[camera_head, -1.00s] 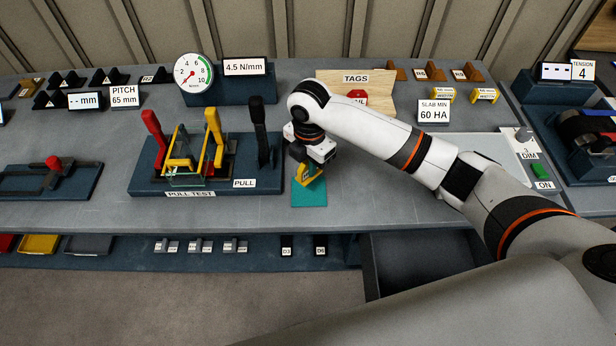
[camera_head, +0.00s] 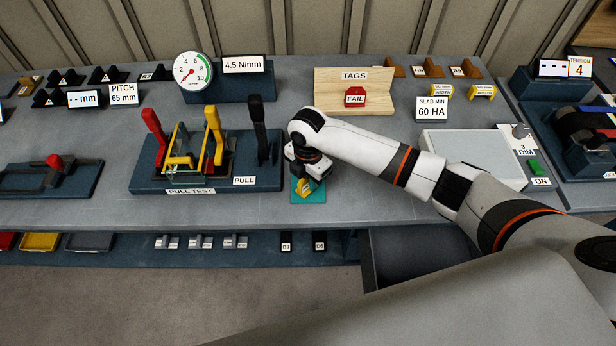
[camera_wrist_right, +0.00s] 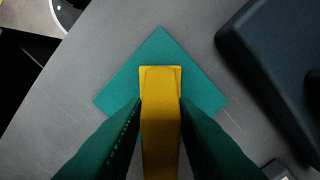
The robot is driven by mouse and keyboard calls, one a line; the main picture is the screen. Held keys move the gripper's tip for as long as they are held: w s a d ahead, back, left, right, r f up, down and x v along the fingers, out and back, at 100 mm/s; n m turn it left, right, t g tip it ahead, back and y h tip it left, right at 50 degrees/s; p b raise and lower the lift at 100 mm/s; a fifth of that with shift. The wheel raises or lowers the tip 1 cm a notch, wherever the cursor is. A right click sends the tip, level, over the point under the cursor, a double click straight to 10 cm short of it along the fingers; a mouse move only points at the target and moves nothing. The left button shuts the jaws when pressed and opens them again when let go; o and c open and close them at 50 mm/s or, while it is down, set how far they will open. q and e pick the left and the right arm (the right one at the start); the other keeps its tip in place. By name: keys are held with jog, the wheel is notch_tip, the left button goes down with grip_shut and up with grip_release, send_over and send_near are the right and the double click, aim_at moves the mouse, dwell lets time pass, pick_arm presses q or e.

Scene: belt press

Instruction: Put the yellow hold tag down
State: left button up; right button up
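The yellow hold tag (camera_wrist_right: 160,92) is between the two fingers of my right gripper (camera_wrist_right: 159,112) in the right wrist view, with a finger against each side. In the head view the tag (camera_head: 304,188) shows under my right gripper (camera_head: 307,182), over the teal square mat (camera_head: 312,198). The mat (camera_wrist_right: 163,48) also shows around the tag in the right wrist view. I cannot tell whether the tag's lower end touches the mat. My left gripper is not in view.
The pull test fixture (camera_head: 150,184) with its upright levers stands just left of the mat. The wooden tags board (camera_head: 382,100) with a red FAIL tag (camera_head: 355,96) is behind. A light grey plate (camera_head: 465,150) is to the right. The bench's front edge is close.

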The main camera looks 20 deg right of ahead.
jog(key=shift+o, duration=0.5)
jog(key=shift+r, duration=0.1)
jog(key=shift+r, duration=0.25)
notch_tip(320, 180, up, 12)
jog(key=b, duration=0.1)
jog(key=shift+f+b, duration=0.15)
jog(key=shift+b, duration=0.15)
